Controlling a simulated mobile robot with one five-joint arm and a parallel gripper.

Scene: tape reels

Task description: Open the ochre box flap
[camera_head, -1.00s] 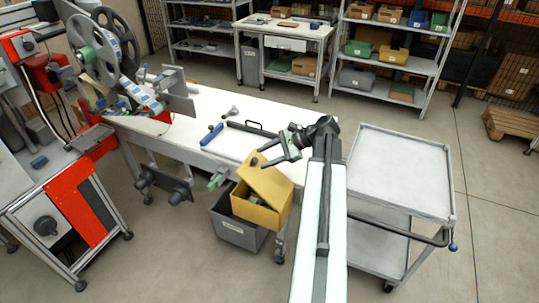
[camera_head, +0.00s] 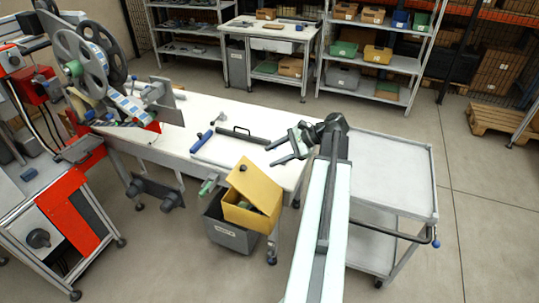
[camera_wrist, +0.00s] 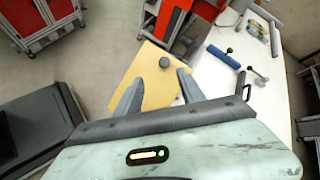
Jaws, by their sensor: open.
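The ochre box (camera_head: 236,218) sits in or on a grey bin beside the white bench. Its ochre flap (camera_head: 262,186) stands raised and tilted, with the opening showing below it and dark greenish contents inside. A dark round knob (camera_head: 243,167) is on the flap near its upper edge. In the wrist view the flap (camera_wrist: 157,92) fills the space ahead, with the knob (camera_wrist: 164,62) just beyond and between the fingertips. My gripper (camera_head: 270,156) is open and empty, right of the knob and apart from it; it also shows in the wrist view (camera_wrist: 159,76).
The grey bin (camera_head: 228,236) stands under the bench edge. The white bench (camera_head: 180,145) carries a blue-handled roller (camera_head: 201,142) and a black handle (camera_head: 235,131). A grey cart (camera_head: 385,175) stands close on the right of my arm. Red reel machinery is at left. Open floor lies front left.

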